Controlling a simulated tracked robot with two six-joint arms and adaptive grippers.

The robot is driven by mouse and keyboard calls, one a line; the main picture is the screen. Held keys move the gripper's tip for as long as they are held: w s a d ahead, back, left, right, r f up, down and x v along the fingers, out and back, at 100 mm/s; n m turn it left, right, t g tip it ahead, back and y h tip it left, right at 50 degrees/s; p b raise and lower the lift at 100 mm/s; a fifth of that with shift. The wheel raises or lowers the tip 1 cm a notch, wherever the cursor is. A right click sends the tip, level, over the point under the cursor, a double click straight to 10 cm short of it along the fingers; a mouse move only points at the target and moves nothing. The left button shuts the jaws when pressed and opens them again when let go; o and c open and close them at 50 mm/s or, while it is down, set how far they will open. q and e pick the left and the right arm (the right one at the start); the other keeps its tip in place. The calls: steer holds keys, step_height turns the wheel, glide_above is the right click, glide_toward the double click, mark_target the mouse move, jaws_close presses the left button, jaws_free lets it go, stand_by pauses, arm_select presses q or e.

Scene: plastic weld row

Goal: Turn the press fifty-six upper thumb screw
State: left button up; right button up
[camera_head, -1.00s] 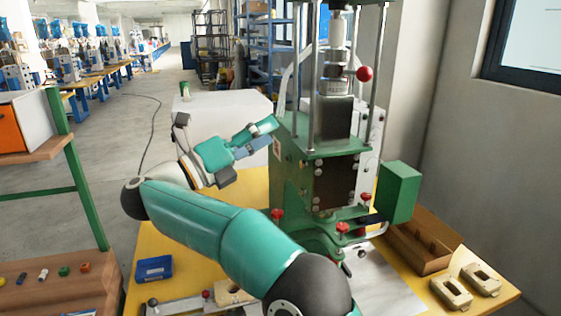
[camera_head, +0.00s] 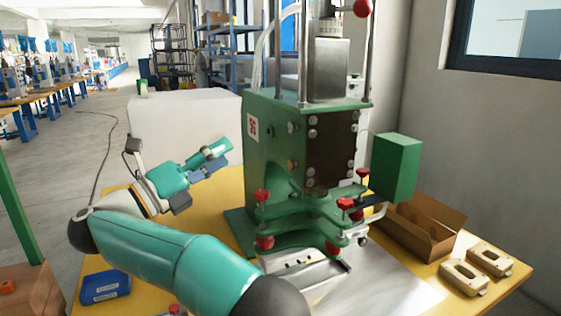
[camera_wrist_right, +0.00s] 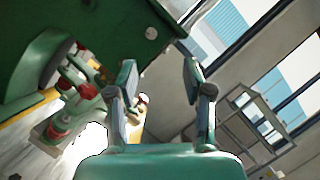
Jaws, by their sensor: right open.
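The green press (camera_head: 271,165) carries a white plate marked 56 (camera_head: 253,127) on its side. Red-headed thumb screws stand on its lower green brackets: an upper one at the near left corner (camera_head: 262,196), another upper one at front (camera_head: 345,203), and lower ones beneath, such as the left lower screw (camera_head: 265,243). Red screws also show in the right wrist view (camera_wrist_right: 58,126), left of the fingers. My right gripper (camera_head: 212,157) is open and empty, left of the press and apart from it; its two fingers show in the wrist view (camera_wrist_right: 160,82). My left gripper is not in view.
A green box (camera_head: 396,167) juts from the press's right side. A brown open box (camera_head: 425,228) and two beige parts (camera_head: 464,277) lie on the yellow table to the right. A white block (camera_head: 185,125) stands behind.

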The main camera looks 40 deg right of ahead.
step_height(320, 180, down, 3)
steer(key=b, duration=0.2)
arm_select(q)
steer(key=p, duration=0.3)
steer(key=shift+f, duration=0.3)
arm_select(e)
glide_toward(290, 129)
steer(key=x, duration=0.8)
steer(key=shift+d, duration=0.2)
steer(key=shift+c, duration=0.4)
jaws_close()
